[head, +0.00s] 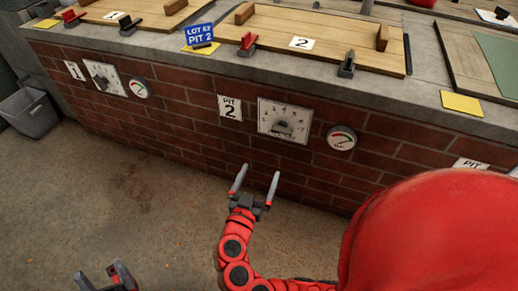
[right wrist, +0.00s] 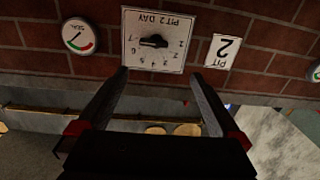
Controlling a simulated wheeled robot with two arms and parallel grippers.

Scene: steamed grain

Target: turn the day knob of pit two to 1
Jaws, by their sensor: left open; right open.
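The pit two day dial is a pale square plate (head: 270,110) on the brick front, with a dark knob (head: 283,128) at its middle. The right wrist view shows the plate upside down, with the knob (right wrist: 153,41) lying roughly sideways among the numbers; which number it marks I cannot tell surely. My right gripper (head: 257,172) is open and empty, below and a little left of the dial in the head view. In the right wrist view its fingertips (right wrist: 160,73) are apart from the knob. My left gripper (head: 102,273) is open and empty at the bottom left edge.
A PIT 2 sign (head: 230,107) and a round seal gauge (head: 341,138) flank the dial. The pit one dial (head: 104,78) is further left. The counter edge juts above. A grey bin (head: 28,111) stands far left. The floor before the wall is clear.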

